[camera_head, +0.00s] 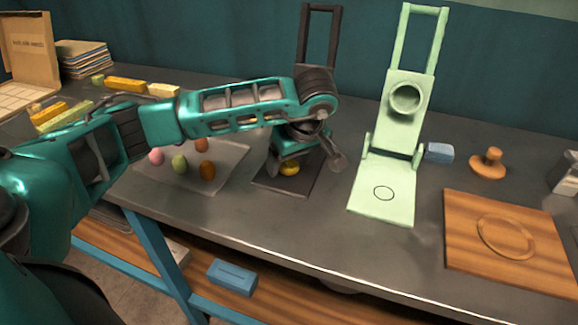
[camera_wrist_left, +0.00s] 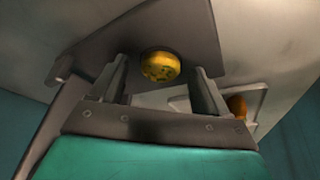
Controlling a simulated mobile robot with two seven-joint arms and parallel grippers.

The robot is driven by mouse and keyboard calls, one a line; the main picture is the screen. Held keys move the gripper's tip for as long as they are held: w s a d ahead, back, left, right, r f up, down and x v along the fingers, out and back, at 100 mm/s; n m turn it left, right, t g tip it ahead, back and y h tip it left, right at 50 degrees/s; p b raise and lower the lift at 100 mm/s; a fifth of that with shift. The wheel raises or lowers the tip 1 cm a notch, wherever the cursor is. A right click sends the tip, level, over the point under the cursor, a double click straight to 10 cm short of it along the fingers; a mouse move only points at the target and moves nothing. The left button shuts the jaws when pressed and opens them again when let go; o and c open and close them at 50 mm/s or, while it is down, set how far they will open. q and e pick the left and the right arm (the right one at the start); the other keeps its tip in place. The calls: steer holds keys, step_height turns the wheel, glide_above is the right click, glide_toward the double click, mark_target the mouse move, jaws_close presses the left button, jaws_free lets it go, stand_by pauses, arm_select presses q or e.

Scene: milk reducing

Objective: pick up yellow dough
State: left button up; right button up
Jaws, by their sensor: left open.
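The yellow dough (camera_head: 289,168) is a small round ball on a dark base plate (camera_head: 300,185) near the middle of the table. In the left wrist view the yellow dough (camera_wrist_left: 160,66) shows ahead, between the two finger lines. My left gripper (camera_head: 305,162) is above and around the dough's place, pointing down, partly hiding it. In the left wrist view its fingers (camera_wrist_left: 160,85) are spread apart with nothing held between them. I cannot tell how close the fingertips are to the plate. My right gripper is not in view.
A sheet (camera_head: 222,155) with several coloured dough balls lies to the left. A light green press (camera_head: 385,190) stands open to the right, with a blue block (camera_head: 439,152), a wooden stamp (camera_head: 488,163) and a wooden board (camera_head: 465,222) beyond. The dark press frame (camera_head: 318,35) rises behind my gripper.

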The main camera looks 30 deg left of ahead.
arm_select(q)
steer(key=c, duration=1.1)
